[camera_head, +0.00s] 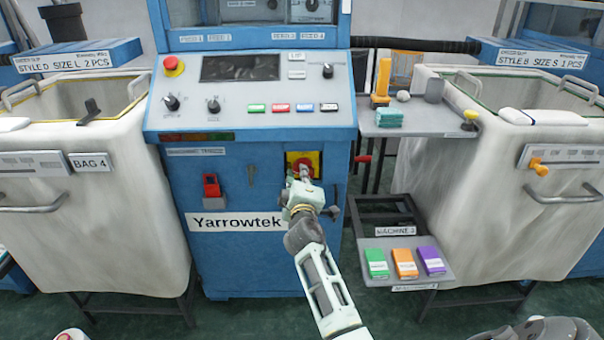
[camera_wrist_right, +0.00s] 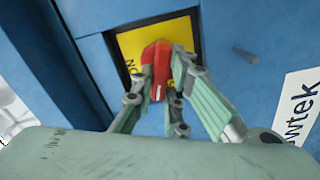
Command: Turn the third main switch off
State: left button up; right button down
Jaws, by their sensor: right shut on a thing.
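A red main switch knob (camera_head: 302,164) sits on a yellow plate (camera_head: 315,156) on the front of the blue Yarrowtek machine (camera_head: 240,260). In the right wrist view the knob (camera_wrist_right: 158,60) stands out from its yellow plate (camera_wrist_right: 130,42), with a white mark on its near end. My right gripper (camera_head: 303,173) reaches up to the switch, and in the wrist view its fingers (camera_wrist_right: 158,88) are closed around the knob, one on each side. The fingers hide part of the knob and plate lettering. My left gripper is out of view.
Above are a control panel with a red emergency button (camera_head: 174,65) and several coloured buttons. A red padlock-like piece (camera_head: 211,185) is left of the switch. A small tray (camera_head: 440,270) with coloured blocks is at right. White bins (camera_head: 110,220) flank the machine.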

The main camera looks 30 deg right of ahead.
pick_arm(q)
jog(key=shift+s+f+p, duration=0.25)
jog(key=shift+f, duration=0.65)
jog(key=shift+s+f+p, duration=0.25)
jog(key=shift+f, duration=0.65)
pick_arm(e)
jog(key=shift+f+n, duration=0.1)
jog(key=shift+n, duration=2)
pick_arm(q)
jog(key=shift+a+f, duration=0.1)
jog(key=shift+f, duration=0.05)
pick_arm(e)
jog(key=c, duration=1.7)
grip_release()
jog(key=shift+w, duration=0.1)
jog(key=shift+c, duration=0.2)
jog(key=v, duration=1.2)
